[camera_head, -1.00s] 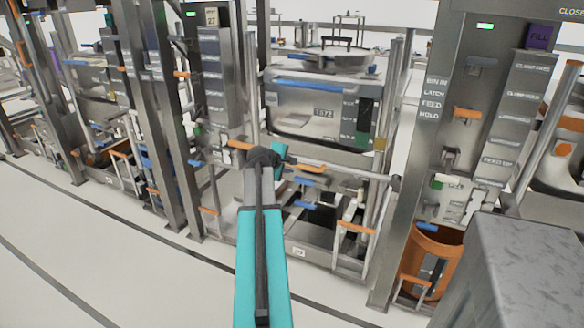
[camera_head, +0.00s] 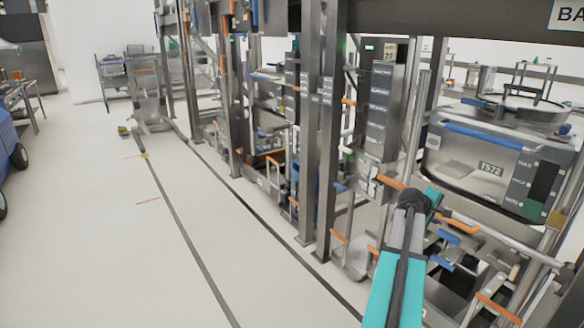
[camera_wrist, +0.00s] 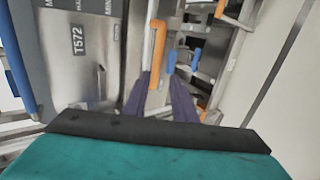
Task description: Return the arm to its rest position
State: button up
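My arm shows in the head view as a teal link with a dark joint at its top, reaching toward the rack at lower right. My gripper (camera_wrist: 161,76) shows in the wrist view as two dark fingers with a gap between them. It looks open, and I see nothing held. An orange handle (camera_wrist: 158,45) and a blue handle (camera_wrist: 171,60) appear beyond the fingertips; whether they touch is unclear. In the head view the gripper itself is hidden behind the arm. The steel bin marked T572 (camera_head: 465,165) sits in the rack, right of my arm, with a blue bar across its front.
Steel posts (camera_head: 318,150) and orange and blue handles crowd around my arm. A row of similar stations runs back to the left. Open pale floor (camera_head: 110,240) with dark lines lies at left. A blue wheeled thing (camera_head: 8,150) stands at the far left edge.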

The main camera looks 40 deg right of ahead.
jog(key=w+a+f+n+t+y, duration=0.1)
jog(key=w+a+f+n, duration=0.1)
jog(key=w+a+f, duration=0.75)
jog(key=w+a+f+n+t+y, duration=0.15)
jog(key=w+a+f, duration=0.45)
jog(key=w, duration=0.6)
jog(key=w+a+f+n+y+p, duration=0.1)
jog(key=w+a+f+n, duration=0.15)
jog(key=a+f, duration=0.75)
jog(key=w+a+f+n+y, duration=0.15)
jog(key=w+a+f, duration=0.35)
jog(key=a, duration=0.8)
jog(key=s+a+f+g+y, duration=0.1)
jog(key=s+a+f, duration=0.2)
jog(key=a+f, duration=0.35)
jog(key=s+a+f+y, duration=0.1)
jog(key=s+a+f, duration=0.25)
jog(key=a, duration=0.65)
jog(key=s+a+f+g+y, duration=0.1)
jog(key=s+a+f, duration=0.2)
jog(key=a+f, duration=0.35)
jog(key=s+a+f+m+g+y, duration=0.1)
jog(key=s+a+m+g, duration=0.1)
jog(key=s+a, duration=0.6)
jog(key=s+a+f+m+g+y, duration=0.1)
jog(key=s+a+m, duration=0.3)
jog(key=s+a, duration=0.5)
jog(key=shift+s+f+g+y+p, duration=0.3)
jog(key=shift+s+g+y, duration=0.45)
jog(key=shift+s, duration=1.5)
